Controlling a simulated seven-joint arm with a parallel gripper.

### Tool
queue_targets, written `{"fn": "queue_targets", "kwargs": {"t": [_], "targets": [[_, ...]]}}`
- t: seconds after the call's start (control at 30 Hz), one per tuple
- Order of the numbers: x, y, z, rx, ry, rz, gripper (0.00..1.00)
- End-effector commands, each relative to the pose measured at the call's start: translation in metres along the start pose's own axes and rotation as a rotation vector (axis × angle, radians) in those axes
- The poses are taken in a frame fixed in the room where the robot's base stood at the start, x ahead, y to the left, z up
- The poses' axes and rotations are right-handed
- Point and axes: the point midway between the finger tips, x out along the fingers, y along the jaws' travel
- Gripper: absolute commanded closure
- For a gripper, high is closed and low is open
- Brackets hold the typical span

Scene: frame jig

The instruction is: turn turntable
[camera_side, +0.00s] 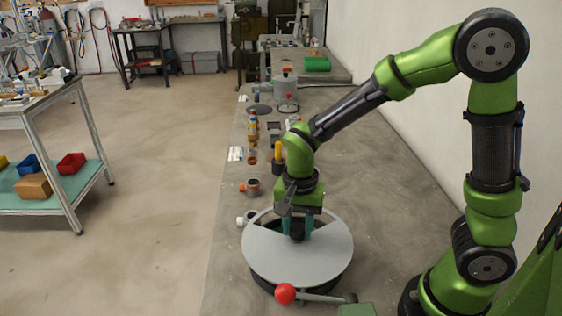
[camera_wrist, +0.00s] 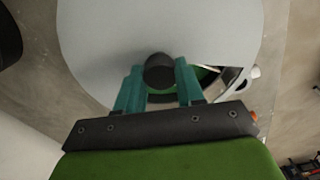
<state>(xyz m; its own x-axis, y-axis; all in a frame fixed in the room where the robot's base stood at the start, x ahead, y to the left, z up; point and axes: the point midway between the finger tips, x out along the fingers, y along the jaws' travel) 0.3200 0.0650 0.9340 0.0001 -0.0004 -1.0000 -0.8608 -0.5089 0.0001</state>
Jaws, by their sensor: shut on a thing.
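The turntable (camera_side: 320,252) is a round grey disc on a dark base, standing on the bench. A dark knob rises from it. In the wrist view the disc (camera_wrist: 100,45) fills the upper middle, and the dark round knob (camera_wrist: 159,70) sits between my fingers. My gripper (camera_side: 296,228) points down over the disc, its teal fingers on either side of the knob. The fingers (camera_wrist: 159,85) are shut on the knob. In the wrist view an opening in the disc beside the right finger shows green and white parts below.
A red ball-ended lever (camera_side: 285,293) stands at the turntable's front. An orange-ringed fitting (camera_side: 251,187), a yellow-handled item (camera_side: 278,152) and several small parts line the bench's left side behind it. The bench (camera_side: 400,190) right of the turntable is bare beneath my arm.

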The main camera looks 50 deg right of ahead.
Motion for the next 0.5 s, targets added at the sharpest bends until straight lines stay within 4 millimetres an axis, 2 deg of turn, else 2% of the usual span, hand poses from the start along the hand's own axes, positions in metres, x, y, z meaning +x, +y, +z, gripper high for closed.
{"fn": "queue_targets", "kwargs": {"t": [0.5], "targets": [[-0.0016,0.0000,-0.0006,-0.487,-0.001,-0.002,1.00]]}}
